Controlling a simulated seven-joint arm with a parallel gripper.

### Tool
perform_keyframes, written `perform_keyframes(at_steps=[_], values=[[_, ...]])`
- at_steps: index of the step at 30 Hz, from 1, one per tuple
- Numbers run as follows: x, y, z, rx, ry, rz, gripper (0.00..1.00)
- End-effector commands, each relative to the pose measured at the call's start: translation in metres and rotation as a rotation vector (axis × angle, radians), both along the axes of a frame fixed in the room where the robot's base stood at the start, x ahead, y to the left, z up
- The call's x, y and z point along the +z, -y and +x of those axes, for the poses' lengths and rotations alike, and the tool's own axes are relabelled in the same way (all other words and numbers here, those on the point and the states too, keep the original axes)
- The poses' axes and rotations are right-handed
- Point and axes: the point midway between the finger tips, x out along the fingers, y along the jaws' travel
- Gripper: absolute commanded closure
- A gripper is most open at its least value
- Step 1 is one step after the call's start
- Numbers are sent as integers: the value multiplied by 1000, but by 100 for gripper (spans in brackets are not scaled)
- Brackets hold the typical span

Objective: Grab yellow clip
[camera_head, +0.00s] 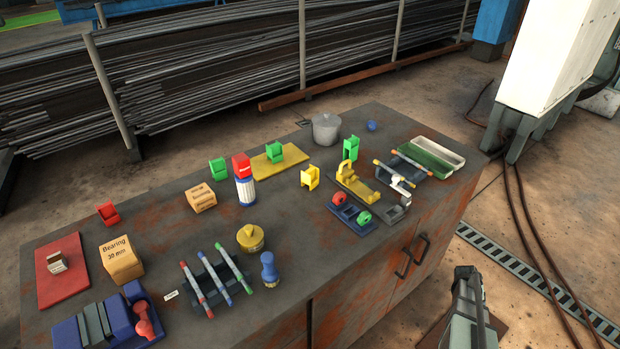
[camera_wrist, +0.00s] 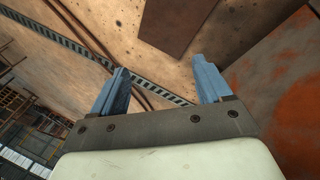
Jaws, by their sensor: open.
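The yellow clip (camera_head: 310,177) stands upright near the middle of the bench top in the head view, apart from its neighbours. My gripper shows in the wrist view (camera_wrist: 163,80) with its two blue fingers spread and nothing between them. In the head view my arm's end is at the lower right, beyond the front edge of the bench and well away from the clip.
A yellow round container (camera_head: 250,238) is front left. Bare bench surrounds the clip's front.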

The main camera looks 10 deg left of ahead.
Motion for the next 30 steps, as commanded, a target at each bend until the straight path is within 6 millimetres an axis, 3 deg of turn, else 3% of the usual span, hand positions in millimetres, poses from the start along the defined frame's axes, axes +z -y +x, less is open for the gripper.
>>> perform_keyframes(at_steps=[1,3,9,12,16,20,24,30], values=[[14,30,21,-6,38,-36,22],[37,65,41,-7,85,-87,22],[112,152,93,16,204,-232,22],[154,182,118,45,255,-301,22],[210,197,152,108,314,-379,22],[268,179,193,206,368,-445,22],[325,118,240,347,422,-496,22],[382,17,285,528,481,-537,22]])
